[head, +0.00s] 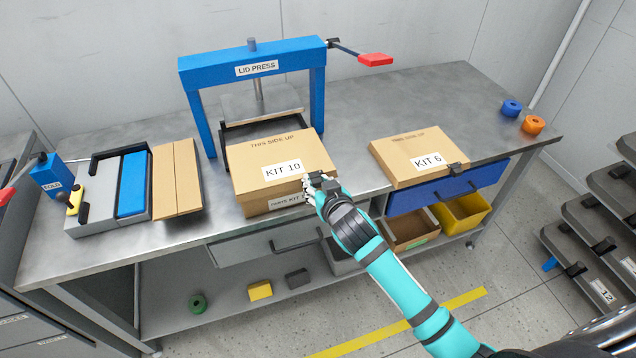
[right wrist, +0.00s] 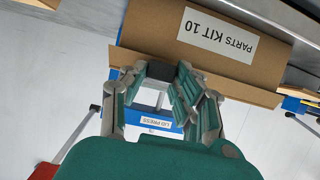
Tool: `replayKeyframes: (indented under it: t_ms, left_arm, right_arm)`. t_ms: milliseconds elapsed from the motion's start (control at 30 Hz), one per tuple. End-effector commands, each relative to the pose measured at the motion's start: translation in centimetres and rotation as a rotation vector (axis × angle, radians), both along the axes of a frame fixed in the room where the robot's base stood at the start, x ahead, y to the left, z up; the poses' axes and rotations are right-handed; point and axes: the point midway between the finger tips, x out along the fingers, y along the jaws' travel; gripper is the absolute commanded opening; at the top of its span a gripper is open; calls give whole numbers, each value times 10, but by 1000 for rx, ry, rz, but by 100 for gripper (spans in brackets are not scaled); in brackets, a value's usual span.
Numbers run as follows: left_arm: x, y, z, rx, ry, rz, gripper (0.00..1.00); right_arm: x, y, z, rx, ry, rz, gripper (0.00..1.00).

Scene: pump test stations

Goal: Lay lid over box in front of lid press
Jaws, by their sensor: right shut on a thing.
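The lid (head: 285,148), a brown cardboard panel marked KIT 10 and THIS SIDE UP, lies above the box (head: 256,207) and covers its top. The box's front label, PARTS KIT 10, shows below the lid and upside down in the right wrist view (right wrist: 218,35). Whether the lid rests fully on the box cannot be told. The blue lid press (head: 222,70) stands directly behind, its red-handled lever at the right. My right gripper (head: 318,188) is shut on the lid's front right edge. My left gripper is not in view.
A KIT 6 lid or box (head: 410,155) sits to the right, with a dark clip at its front edge. A folded cardboard piece (head: 177,178) and a blue fold station (head: 50,175) are at the left. Blue and orange rings (head: 533,125) lie at the far right corner.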

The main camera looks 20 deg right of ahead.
Motion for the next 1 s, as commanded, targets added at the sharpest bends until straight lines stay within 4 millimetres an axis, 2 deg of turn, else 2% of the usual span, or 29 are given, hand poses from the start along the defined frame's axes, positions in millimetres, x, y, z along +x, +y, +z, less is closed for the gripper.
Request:
replayKeyframes:
  t_ms: [67,100,300,567,667,767,1000]
  left_arm:
    - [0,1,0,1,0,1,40]
    - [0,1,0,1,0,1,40]
    - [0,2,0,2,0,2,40]
    - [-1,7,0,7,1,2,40]
    - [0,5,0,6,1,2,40]
    - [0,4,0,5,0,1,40]
    - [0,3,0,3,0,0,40]
  right_arm:
    - [0,0,0,0,-1,0,0]
    - [0,0,1,0,-1,0,33]
    - [0,0,1,0,-1,0,56]
    - [-1,0,0,0,0,0,56]
    - [-8,0,3,0,-1,1,56]
    - [-22,-1,9,0,0,1,56]
    - [-70,-2,28,2,1,1,56]
